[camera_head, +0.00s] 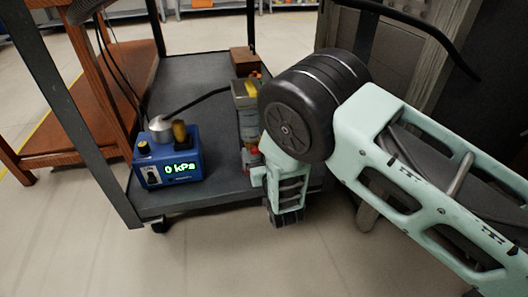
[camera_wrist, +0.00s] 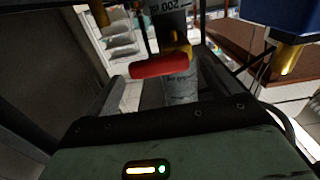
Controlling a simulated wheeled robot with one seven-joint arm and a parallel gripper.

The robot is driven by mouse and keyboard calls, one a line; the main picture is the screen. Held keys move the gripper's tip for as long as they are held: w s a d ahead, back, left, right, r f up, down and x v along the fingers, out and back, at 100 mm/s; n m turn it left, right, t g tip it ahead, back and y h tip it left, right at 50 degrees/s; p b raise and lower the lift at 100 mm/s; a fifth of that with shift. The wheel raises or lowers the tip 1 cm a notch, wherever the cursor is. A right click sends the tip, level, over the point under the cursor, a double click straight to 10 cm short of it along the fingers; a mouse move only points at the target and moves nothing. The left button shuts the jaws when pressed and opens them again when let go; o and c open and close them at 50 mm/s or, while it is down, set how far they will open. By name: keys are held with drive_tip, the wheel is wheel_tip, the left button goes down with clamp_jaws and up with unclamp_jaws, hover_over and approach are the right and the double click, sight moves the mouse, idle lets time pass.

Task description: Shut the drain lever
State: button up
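The drain lever is most likely the red handle (camera_wrist: 160,66) in the wrist view. My gripper (camera_head: 284,218) hangs downward at the right front edge of the cart in the head view. The wrist view shows its green body across the bottom, with the red handle beyond its dark edge and no visible contact.
A blue box (camera_head: 150,174) reading "0 kPa" stands on the dark cart shelf (camera_head: 196,100). Grey and yellow equipment (camera_head: 245,95) stands beside my arm. A cart leg (camera_head: 75,115) rises at left. A brown wooden table (camera_head: 85,125) is farther left. The floor in front is clear.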

drive_tip(key=p+v, duration=0.7)
drive_tip(key=v, duration=1)
drive_tip(key=shift+s, duration=0.25)
drive_tip(key=shift+w+r, duration=0.1)
drive_tip(key=shift+r, duration=0.1)
drive_tip(key=s+a+r+g+p, duration=0.2)
drive_tip(key=r+g, duration=0.4)
drive_tip(key=r, duration=0.3)
drive_tip(key=s+a+r+g+p, duration=0.1)
drive_tip(key=s+r+g+p, duration=0.1)
drive_tip(key=r+g, duration=0.5)
drive_tip(key=s+d+r+n+g+h+p, duration=0.3)
drive_tip(key=s+d+r+n+g+h, duration=0.1)
drive_tip(key=s+d+r, duration=1.15)
wheel_tip(320, 180, up, 37)
drive_tip(key=p, duration=3.7)
drive_tip(key=shift+s+a, duration=0.2)
drive_tip(key=shift+a, duration=0.1)
